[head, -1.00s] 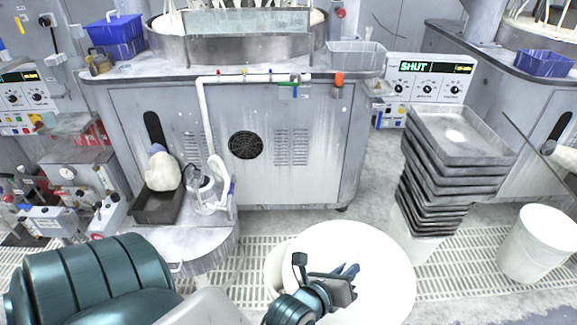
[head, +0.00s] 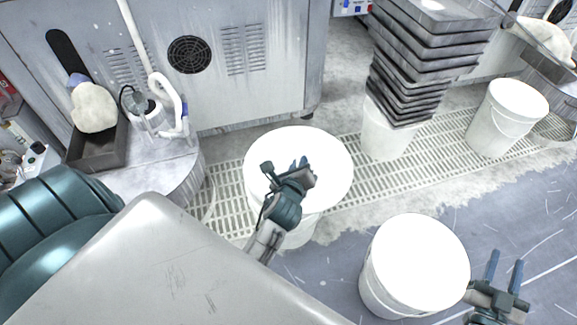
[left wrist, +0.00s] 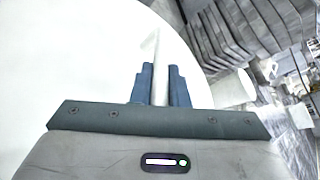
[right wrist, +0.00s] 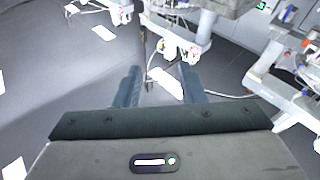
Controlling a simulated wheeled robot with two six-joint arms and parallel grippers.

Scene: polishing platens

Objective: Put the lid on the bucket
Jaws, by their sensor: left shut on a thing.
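A large round white lid (head: 335,170) lies roughly level in the head view and fills much of the left wrist view (left wrist: 70,70). My left gripper (head: 303,168) is over the lid, shut on a thin upright white grip (left wrist: 157,75). A white bucket-like shape (head: 300,236) shows beneath the lid; I cannot tell whether they touch. Another white bucket (head: 385,290) with a wire handle stands in front, to the right; its top is bright white, and I cannot tell if it is open or covered. My right gripper (head: 505,262) is open and empty, right of this bucket.
A tall stack of grey trays (head: 425,70) stands on a white bucket (head: 385,135). A further white bucket (head: 506,110) stands to its right. A grey machine cabinet (head: 250,95) stands behind. Open floor (head: 540,200) lies at the right.

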